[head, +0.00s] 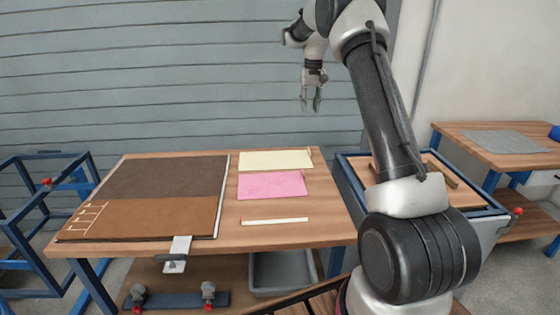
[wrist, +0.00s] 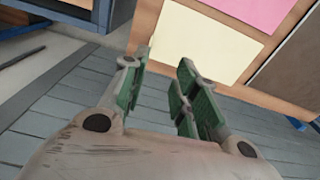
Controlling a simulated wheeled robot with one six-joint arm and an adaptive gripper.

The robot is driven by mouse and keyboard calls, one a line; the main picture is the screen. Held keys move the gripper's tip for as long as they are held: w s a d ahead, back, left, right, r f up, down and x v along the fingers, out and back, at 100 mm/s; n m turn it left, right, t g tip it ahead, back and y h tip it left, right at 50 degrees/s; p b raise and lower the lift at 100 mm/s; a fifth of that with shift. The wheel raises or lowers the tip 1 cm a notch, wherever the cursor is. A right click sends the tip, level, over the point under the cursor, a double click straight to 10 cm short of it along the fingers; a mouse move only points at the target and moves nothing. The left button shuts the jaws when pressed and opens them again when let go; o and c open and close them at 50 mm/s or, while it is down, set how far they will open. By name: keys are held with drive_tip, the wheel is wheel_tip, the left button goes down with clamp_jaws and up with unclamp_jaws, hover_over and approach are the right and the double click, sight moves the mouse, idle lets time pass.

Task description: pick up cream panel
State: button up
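The cream panel (head: 276,160) lies flat on the wooden table, towards its back right, just behind the pink panel (head: 272,185). In the wrist view the cream panel (wrist: 205,42) is beyond the fingers, with the pink panel (wrist: 252,12) at the top. My gripper (head: 313,104) hangs in the air above and behind the table's back right corner, apart from the panel. In the wrist view my gripper (wrist: 165,95) has its green-padded fingers spread, with nothing between them. One fingertip overlaps the near edge of the cream panel in that view.
A brown board (head: 160,180) covers the table's left part. A thin cream strip (head: 274,221) lies in front of the pink panel. A blue-framed cart (head: 352,180) stands right of the table. Another workbench (head: 480,150) is at the far right.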

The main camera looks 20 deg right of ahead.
drive_tip(key=shift+m+g, duration=0.3)
drive_tip(key=shift+g, duration=0.1)
drive_tip(key=w+d+f, duration=0.1)
drive_tip(key=w+f, duration=0.1)
drive_tip(key=f, duration=0.3)
drive_tip(key=w+d+f, duration=0.1)
drive_tip(key=f, duration=0.4)
drive_tip(key=w+d+f, duration=0.1)
drive_tip(key=w+f, duration=0.1)
drive_tip(key=f, duration=0.3)
drive_tip(key=shift+w+d+f, duration=0.1)
drive_tip(key=shift+w+d, duration=0.15)
drive_tip(key=shift+w, duration=0.1)
wheel_tip(320, 180, down, 5)
drive_tip(key=shift+s+f, duration=0.1)
drive_tip(key=shift+f, duration=0.1)
clamp_jaws()
